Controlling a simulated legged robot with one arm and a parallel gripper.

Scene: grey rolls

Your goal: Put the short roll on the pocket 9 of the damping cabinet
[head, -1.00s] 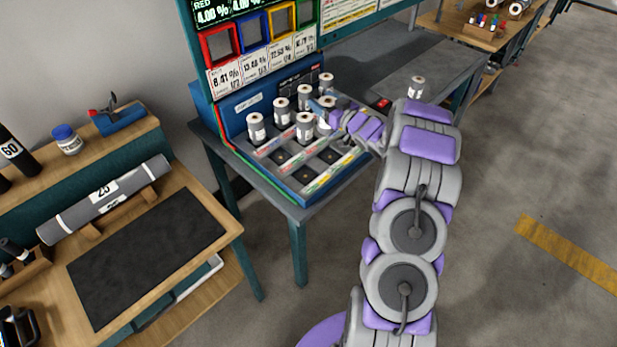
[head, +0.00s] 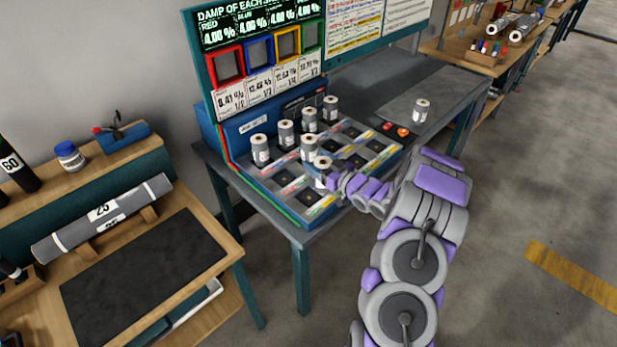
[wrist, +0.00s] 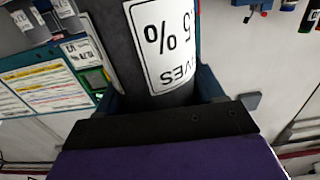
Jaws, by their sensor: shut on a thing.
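The short roll (head: 322,167) is a grey cylinder with a pale top and white label. My gripper (head: 333,181) is shut on it, over the near part of the damping cabinet (head: 255,127). In the wrist view the held roll (wrist: 158,45) stands between the jaws (wrist: 160,115), its label reading "%" and "WAVES" upside down. The blue cabinet has a sloped grid of dark square pockets with coloured strips. Pocket numbers are unreadable, so I cannot tell which is pocket 9. Whether the roll touches the cabinet is unclear; my gripper hides its lower right side.
Several similar rolls (head: 286,133) stand in the far row, and one (head: 309,148) stands just behind the held roll. Another roll (head: 421,111) stands on the grey table to the right. A display board (head: 262,60) rises behind the cabinet. Right and near pockets look empty.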

